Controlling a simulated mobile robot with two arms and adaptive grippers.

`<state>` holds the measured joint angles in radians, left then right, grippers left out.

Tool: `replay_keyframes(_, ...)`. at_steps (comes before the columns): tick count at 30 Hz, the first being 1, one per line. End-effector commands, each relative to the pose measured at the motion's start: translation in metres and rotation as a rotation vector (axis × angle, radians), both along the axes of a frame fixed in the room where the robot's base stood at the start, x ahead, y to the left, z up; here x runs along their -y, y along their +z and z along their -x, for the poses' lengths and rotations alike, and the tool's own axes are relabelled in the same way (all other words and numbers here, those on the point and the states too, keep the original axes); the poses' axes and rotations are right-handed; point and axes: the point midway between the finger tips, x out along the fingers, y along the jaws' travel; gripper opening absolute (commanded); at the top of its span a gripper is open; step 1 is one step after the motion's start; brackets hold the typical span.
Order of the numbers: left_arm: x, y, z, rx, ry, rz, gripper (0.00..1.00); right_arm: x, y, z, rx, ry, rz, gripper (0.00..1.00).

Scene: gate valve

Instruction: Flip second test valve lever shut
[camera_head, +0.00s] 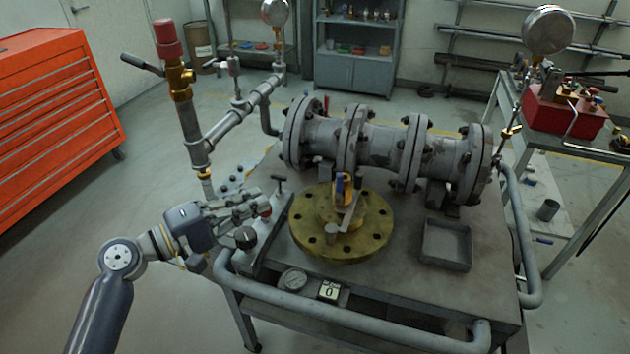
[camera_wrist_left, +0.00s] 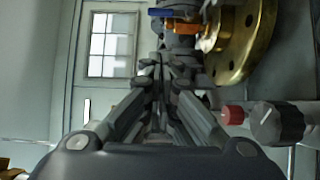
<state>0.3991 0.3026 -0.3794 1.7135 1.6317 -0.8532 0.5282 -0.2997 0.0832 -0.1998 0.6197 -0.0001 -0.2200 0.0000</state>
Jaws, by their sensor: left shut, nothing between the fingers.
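My left gripper (camera_head: 256,205) reaches in from the left over the near-left side of the bench, its fingers shut and empty. Beyond its tips stands a brass flange (camera_head: 370,235) with a small brass valve and a blue lever (camera_head: 340,185) on top. In the head view this lever looks upright. In the left wrist view the blue lever (camera_wrist_left: 175,12) lies across above the orange valve body (camera_wrist_left: 186,28), beyond the fingers (camera_wrist_left: 158,75) and apart from them. I cannot tell which lever is the second test valve's. My right gripper is not in view.
A red knob (camera_wrist_left: 233,115) and a black knob (camera_wrist_left: 278,123) are close beside the fingers. A flanged pipe (camera_head: 380,145) lies across the back of the bench. A pipe stand with a red cap (camera_head: 168,40) rises behind my arm. An empty tray (camera_head: 446,245) sits at right.

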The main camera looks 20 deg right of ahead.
Motion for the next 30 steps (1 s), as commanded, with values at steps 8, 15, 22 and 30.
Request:
replay_keyframes(8,-0.001,0.004,-0.003,-0.012,0.002,0.017,0.0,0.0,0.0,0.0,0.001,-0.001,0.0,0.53)
replay_keyframes(15,0.006,0.005,-0.005,-0.01,0.001,0.017,0.0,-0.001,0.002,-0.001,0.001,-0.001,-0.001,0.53)
replay_keyframes(22,0.042,0.007,-0.019,-0.011,0.0,0.018,0.0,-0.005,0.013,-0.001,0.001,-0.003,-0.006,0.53)
replay_keyframes(30,0.096,0.006,-0.039,-0.012,0.0,0.017,0.0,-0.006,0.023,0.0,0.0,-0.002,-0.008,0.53)
